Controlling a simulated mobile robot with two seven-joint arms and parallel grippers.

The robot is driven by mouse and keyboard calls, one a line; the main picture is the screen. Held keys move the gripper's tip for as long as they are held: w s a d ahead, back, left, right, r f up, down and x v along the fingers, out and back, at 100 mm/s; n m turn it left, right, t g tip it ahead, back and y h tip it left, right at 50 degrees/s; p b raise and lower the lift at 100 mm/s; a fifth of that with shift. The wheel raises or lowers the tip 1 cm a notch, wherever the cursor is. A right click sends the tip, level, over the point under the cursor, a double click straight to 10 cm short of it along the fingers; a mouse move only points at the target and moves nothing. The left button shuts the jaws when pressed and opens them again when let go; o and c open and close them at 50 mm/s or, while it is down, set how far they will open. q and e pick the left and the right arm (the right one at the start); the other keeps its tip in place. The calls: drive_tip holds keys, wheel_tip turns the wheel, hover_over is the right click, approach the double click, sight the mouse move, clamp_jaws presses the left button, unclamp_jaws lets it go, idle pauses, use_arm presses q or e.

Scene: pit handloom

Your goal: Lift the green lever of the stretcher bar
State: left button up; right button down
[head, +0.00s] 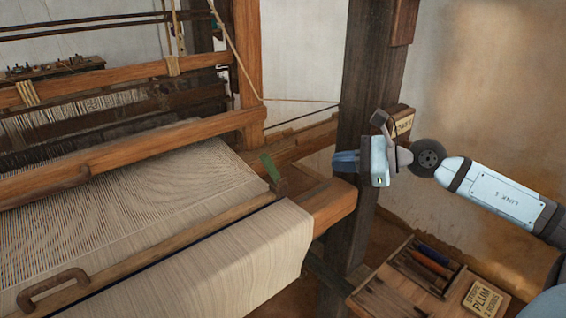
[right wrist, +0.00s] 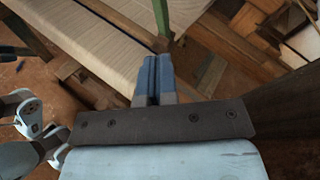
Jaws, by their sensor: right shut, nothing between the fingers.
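The green lever (head: 270,167) stands tilted upward at the right end of the wooden stretcher bar (head: 170,244), which lies across the woven cloth (head: 240,248). A green upright piece that looks like this lever (right wrist: 161,16) shows in the right wrist view, just beyond my fingertips. My right gripper (head: 345,161) is shut and empty, its blue fingers pointing left toward the lever. It is right of the lever with a clear gap in the head view. The blue fingers (right wrist: 153,80) are together in the right wrist view.
A dark wooden post (head: 362,90) stands behind my right gripper. The loom's beam end (head: 330,205) juts out below it. A curved handle (head: 52,288) lies at lower left.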

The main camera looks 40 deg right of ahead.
approach(273, 166)
drive_tip(key=p+x, duration=0.2)
drive_tip(key=x, duration=0.5)
drive_tip(key=shift+w+a, duration=0.15)
drive_tip(key=shift+w, duration=0.05)
idle(0.5)
idle(0.3)
